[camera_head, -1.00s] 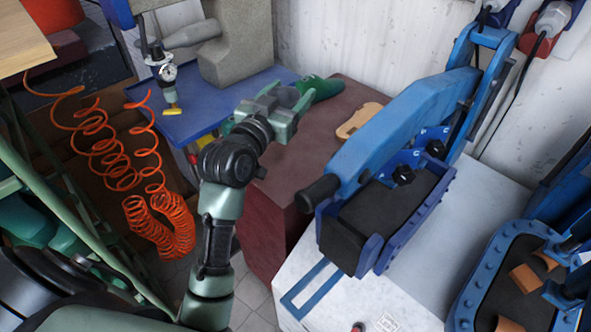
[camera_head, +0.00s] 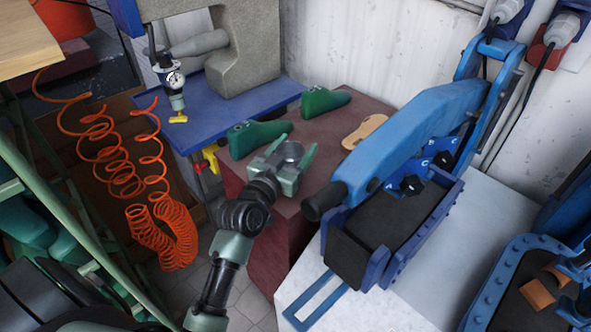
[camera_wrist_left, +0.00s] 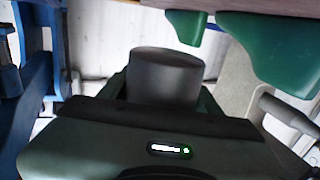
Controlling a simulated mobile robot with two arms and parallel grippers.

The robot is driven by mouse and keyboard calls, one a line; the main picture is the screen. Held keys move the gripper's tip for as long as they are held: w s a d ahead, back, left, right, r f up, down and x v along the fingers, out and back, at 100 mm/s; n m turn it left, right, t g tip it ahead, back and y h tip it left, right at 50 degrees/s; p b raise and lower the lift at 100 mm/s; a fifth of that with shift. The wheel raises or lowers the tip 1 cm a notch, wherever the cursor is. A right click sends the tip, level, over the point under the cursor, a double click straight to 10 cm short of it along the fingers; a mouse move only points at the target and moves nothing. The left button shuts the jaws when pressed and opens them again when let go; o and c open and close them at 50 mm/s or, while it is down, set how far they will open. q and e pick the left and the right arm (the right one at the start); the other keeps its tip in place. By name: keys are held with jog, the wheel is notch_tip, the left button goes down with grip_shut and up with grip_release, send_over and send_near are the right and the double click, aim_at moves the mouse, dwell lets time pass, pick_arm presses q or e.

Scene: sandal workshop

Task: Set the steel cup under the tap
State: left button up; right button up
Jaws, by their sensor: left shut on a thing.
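My left gripper (camera_head: 294,160) is shut on the steel cup (camera_head: 290,151), a small grey cylinder held between the two green fingers. The cup (camera_wrist_left: 165,76) fills the middle of the left wrist view, with the fingers on both sides. The gripper is over the brown-red block, in front of the green shoe forms. My right gripper is not in view.
Two green shoe forms (camera_head: 257,137) (camera_head: 322,101) and a tan sole (camera_head: 363,131) lie on the brown-red block (camera_head: 330,125). A blue press (camera_head: 415,130) with a black handle stands close at right. An orange coiled hose (camera_head: 160,235) hangs at left. The blue tray (camera_head: 200,130) has bare room.

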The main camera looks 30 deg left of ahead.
pick_arm(q)
notch_tip(320, 180, down, 3)
notch_tip(320, 180, down, 4)
jog(key=shift+r, duration=0.25)
jog(key=shift+f+b, duration=0.15)
jog(key=shift+b, duration=0.15)
jog(key=o, duration=1.4)
